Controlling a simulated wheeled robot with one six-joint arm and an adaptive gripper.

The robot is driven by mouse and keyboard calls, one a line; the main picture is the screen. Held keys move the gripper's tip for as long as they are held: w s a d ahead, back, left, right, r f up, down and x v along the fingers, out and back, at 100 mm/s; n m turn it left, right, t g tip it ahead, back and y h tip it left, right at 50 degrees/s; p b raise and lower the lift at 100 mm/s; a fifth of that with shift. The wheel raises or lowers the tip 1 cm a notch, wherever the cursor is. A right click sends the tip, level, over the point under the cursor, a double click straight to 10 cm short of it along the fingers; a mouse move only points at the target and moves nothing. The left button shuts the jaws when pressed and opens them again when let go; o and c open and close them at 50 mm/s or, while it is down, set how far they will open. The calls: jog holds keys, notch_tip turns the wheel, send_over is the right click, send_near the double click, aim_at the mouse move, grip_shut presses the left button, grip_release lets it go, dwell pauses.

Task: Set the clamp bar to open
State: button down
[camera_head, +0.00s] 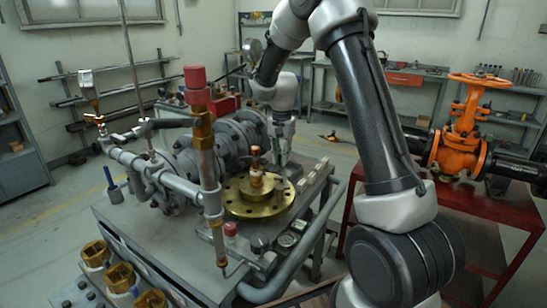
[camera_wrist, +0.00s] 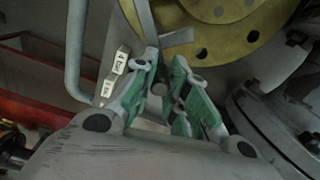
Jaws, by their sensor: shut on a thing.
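The clamp bar (camera_wrist: 145,22) is a flat grey bar that runs from the top edge of the wrist view down to my gripper (camera_wrist: 163,80). A short grey crosspiece sticks out to the right near its lower end. My gripper has green-padded fingers and is shut on the bar's end, which the fingers partly hide. Two small white label plates (camera_wrist: 122,59) lie left of the fingers; their lettering is too small to read surely. In the head view my gripper (camera_head: 283,160) reaches down at the bench's right side, behind the brass flange (camera_head: 259,196). The bar is not clear there.
A grey pipe assembly (camera_head: 180,190) with a red-capped upright (camera_head: 197,85) stands on the bench, left of the flange. A curved grey rail (camera_head: 325,225) runs along the bench's right side. An orange valve (camera_head: 462,140) sits on a red table (camera_head: 485,195) to the right.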

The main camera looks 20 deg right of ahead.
jog(key=shift+s+d, duration=0.2)
jog(key=shift+d, duration=0.4)
jog(key=c, duration=1.4)
grip_release()
jog(key=shift+o, duration=0.2)
notch_tip(320, 180, up, 12)
